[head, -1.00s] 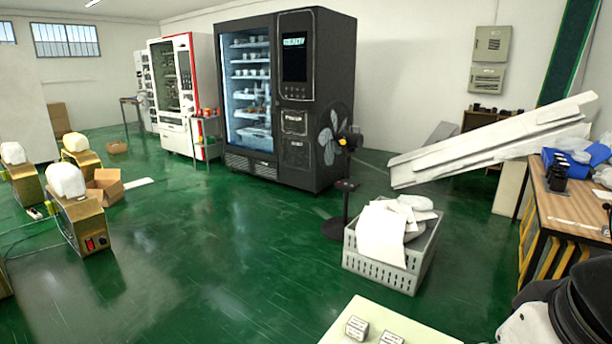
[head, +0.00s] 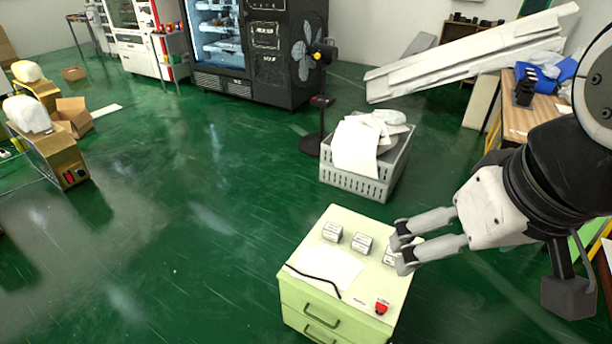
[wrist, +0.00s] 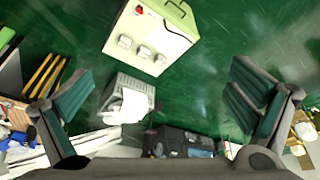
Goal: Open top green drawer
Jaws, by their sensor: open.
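A pale green drawer cabinet (head: 348,225) stands on the floor at the lower middle of the head view. Its top green drawer (head: 312,308) has a dark handle on the front face and looks closed. A second drawer with a handle shows partly below it, cut off by the frame edge. The cabinet also shows at the top of the wrist view (wrist: 172,62). My gripper (head: 402,250) is open and empty, its fingers pointing left over the cabinet's right side. In the wrist view its two fingers are spread wide with nothing between them.
Several small white boxes (head: 362,243), a sheet of paper, a dark cable and a red button (head: 382,307) are on the cabinet top. A grey crate (head: 362,185) and a black fan (head: 314,90) stand behind. A wooden workbench (head: 528,122) is at right.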

